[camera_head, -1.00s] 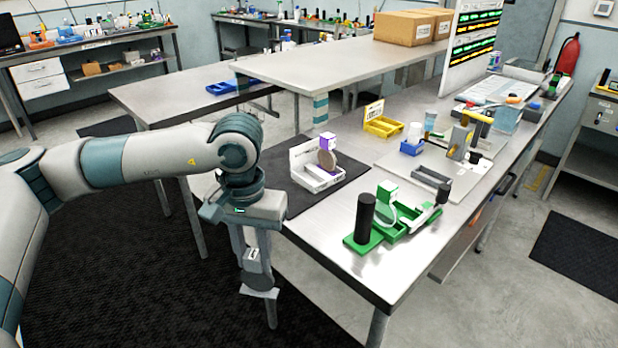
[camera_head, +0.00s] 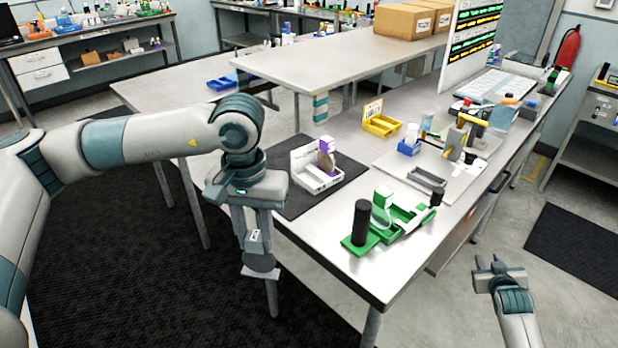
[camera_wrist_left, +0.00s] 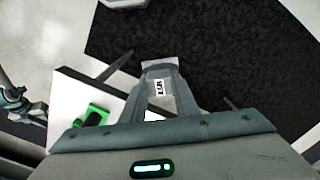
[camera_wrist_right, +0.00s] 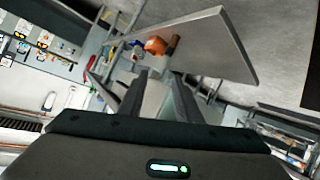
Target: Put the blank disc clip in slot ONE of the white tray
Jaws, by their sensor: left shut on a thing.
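My left gripper (camera_head: 256,240) is shut on a grey disc clip (camera_head: 262,263), which hangs below the fingers in front of the bench's near left edge. A small white label with dark print shows between the fingers, also in the left wrist view (camera_wrist_left: 160,87). I cannot tell from its print whether this is the blank clip. The white tray (camera_head: 322,184) stands on a dark mat on the bench, right of and beyond the left gripper. A purple-topped clip with a brownish disc (camera_head: 326,160) stands in it. Slot markings are too small to read. My right gripper (camera_head: 499,268) is open and empty, off the bench's right side.
A green fixture (camera_head: 400,222) with a black post (camera_head: 361,222) stands at the bench's near corner. A yellow bin (camera_head: 381,125), a blue bin (camera_head: 408,147) and a board with tools (camera_head: 450,180) lie farther back. Bare bench lies between mat and green fixture.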

